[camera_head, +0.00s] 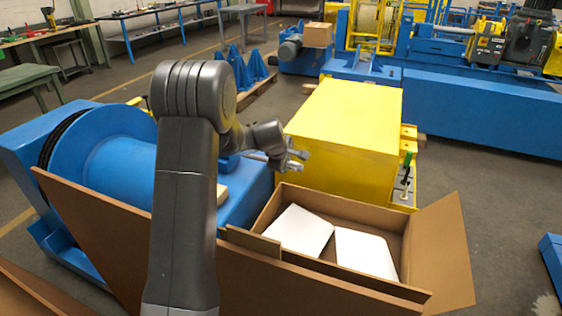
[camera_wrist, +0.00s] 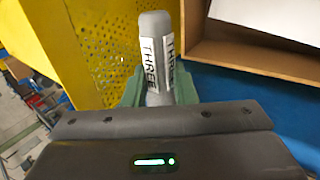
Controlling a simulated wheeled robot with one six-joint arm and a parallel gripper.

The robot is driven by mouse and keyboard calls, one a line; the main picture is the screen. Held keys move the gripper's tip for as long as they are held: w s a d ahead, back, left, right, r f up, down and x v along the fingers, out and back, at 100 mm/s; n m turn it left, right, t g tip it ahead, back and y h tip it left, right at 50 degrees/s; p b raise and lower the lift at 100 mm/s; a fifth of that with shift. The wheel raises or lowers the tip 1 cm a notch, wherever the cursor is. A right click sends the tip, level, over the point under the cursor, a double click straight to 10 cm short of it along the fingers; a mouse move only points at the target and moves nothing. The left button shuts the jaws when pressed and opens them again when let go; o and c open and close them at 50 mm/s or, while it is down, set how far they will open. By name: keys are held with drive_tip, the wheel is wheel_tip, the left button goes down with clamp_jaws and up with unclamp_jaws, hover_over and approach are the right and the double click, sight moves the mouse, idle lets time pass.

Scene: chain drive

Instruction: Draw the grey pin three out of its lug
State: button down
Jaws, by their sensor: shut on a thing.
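The grey pin three (camera_wrist: 155,35) shows in the wrist view with a rounded end and white labels reading "THREE". It stands between the two green fingers of my gripper (camera_wrist: 158,88), which is shut on it. Its lower part is hidden behind the gripper body. In the head view my gripper (camera_head: 293,161) is beside the near left side of the yellow housing, above the blue machine. The pin is too small to make out there. I cannot see the lug or tell whether the pin is in it.
An open cardboard box (camera_head: 440,262) with white sheets inside stands in front of the yellow housing (camera_head: 345,125). The blue drum machine (camera_head: 115,155) is at left. A green-handled part (camera_head: 407,160) stands on a yellow bracket at right. Grey floor is open farther right.

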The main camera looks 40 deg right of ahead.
drive_tip(key=shift+s+d+p, duration=0.25)
drive_tip(key=shift+s+d, duration=0.05)
drive_tip(key=shift+s, duration=0.25)
drive_tip(key=shift+s+d+p, duration=0.25)
drive_tip(key=shift+s+d, duration=0.05)
drive_tip(key=shift+s, duration=0.25)
drive_tip(key=shift+r, duration=0.1)
